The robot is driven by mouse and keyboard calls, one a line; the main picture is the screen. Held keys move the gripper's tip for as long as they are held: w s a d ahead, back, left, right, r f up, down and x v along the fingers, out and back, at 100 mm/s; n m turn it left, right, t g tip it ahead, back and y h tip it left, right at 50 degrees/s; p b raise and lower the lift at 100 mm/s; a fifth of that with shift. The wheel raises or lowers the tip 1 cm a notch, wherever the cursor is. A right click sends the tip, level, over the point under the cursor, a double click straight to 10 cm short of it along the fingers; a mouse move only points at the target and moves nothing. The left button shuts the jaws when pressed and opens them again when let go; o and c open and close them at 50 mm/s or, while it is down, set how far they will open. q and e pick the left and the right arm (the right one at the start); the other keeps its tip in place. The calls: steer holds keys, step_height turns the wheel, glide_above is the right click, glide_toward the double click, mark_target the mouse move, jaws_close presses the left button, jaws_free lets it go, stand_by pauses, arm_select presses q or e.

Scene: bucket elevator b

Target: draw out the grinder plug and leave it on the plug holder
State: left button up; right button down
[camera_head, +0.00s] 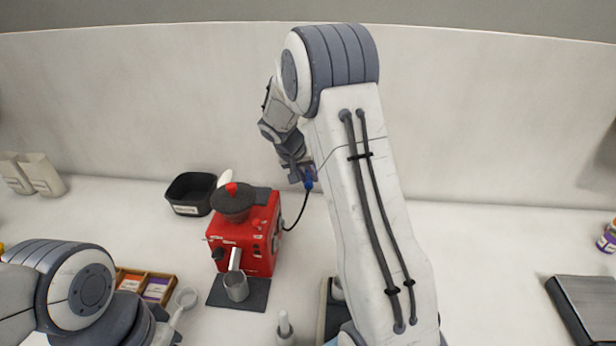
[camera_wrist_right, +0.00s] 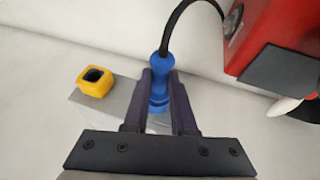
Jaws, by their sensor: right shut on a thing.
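My right gripper (camera_head: 306,180) is up near the back wall, to the right of the red grinder (camera_head: 261,232). It is shut on the blue plug (camera_head: 309,184). In the right wrist view my right gripper (camera_wrist_right: 160,92) has its dark fingers on both sides of the blue plug (camera_wrist_right: 163,72). A black cable runs from the plug to the red machine. A yellow piece with a dark opening (camera_wrist_right: 95,82) is left of the plug, on or by a grey box (camera_wrist_right: 92,112); I cannot tell which is the plug holder.
A black bin (camera_head: 190,194) stands behind the grinder's left side. A metal cup (camera_head: 236,287) is on the dark mat at the front. My right arm hides the middle of the counter.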

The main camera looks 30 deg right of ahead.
steer(key=shift+s+a, duration=0.15)
steer(key=shift+s, duration=0.05)
steer(key=shift+s+a+b, duration=0.6)
steer(key=shift+s+b, duration=0.2)
steer(key=shift+b, duration=0.25)
steer(key=shift+s+a+b, duration=0.65)
steer(key=shift+s+b, duration=0.05)
steer(key=shift+s, duration=0.2)
steer(key=shift+s+a+b, duration=0.6)
steer(key=shift+s+a, duration=0.05)
steer(key=shift+s, duration=0.15)
steer(key=shift+s+a+b, duration=0.6)
steer(key=shift+s, duration=0.2)
